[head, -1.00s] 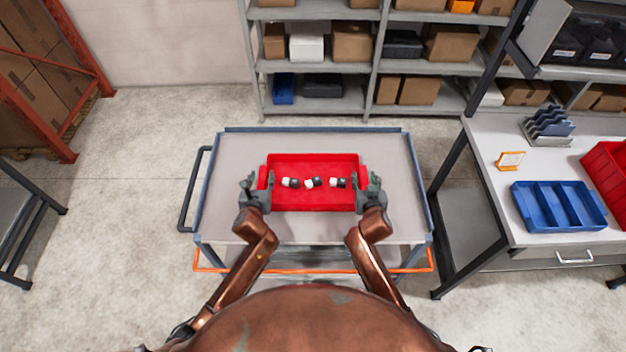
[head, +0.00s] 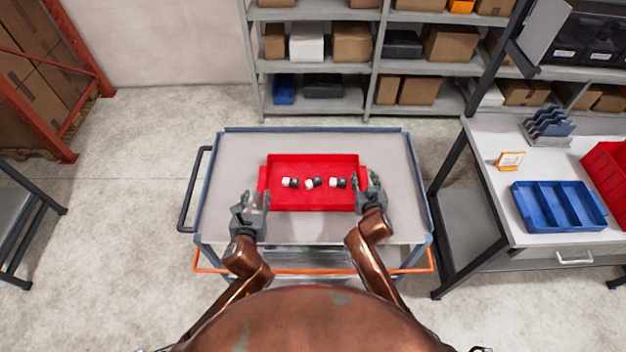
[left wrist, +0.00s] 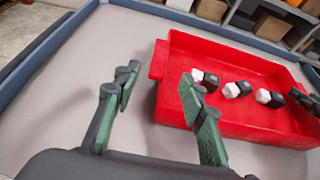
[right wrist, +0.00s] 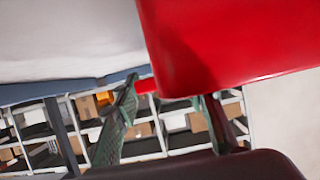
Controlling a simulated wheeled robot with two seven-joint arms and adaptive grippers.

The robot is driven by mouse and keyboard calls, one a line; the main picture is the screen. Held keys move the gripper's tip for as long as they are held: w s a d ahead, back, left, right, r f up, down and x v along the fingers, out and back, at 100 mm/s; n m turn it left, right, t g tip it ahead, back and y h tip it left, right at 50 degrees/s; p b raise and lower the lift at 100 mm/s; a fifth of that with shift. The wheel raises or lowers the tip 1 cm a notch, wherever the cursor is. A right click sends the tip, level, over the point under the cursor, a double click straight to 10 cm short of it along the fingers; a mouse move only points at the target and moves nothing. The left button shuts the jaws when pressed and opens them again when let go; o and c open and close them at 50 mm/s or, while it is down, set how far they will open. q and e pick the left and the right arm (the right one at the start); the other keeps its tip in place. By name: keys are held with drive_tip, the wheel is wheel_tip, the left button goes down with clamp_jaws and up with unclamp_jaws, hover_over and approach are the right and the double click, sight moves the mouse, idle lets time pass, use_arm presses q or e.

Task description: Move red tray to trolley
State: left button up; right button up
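The red tray (head: 313,202) rests flat on the trolley's grey top (head: 290,140), with several black-and-white parts (head: 313,183) inside it. It also shows in the left wrist view (left wrist: 250,120) and close up in the right wrist view (right wrist: 230,45). My left gripper (head: 251,198) is open and empty, near the tray's left front corner and apart from it. My right gripper (head: 368,180) is at the tray's right end by the handle. Its fingers are spread in the right wrist view (right wrist: 168,95); whether they touch the tray is unclear.
A workbench (head: 490,160) at right holds a blue divided tray (head: 558,207), another red container (head: 607,170) and an orange-framed sign (head: 510,161). Shelves (head: 320,65) stand behind. The trolley top has free room on both sides of the tray.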

drive_tip(key=v, duration=1.1)
drive_tip(key=shift+s+r, duration=0.2)
drive_tip(key=shift+s, duration=0.15)
drive_tip(key=shift+f, duration=0.1)
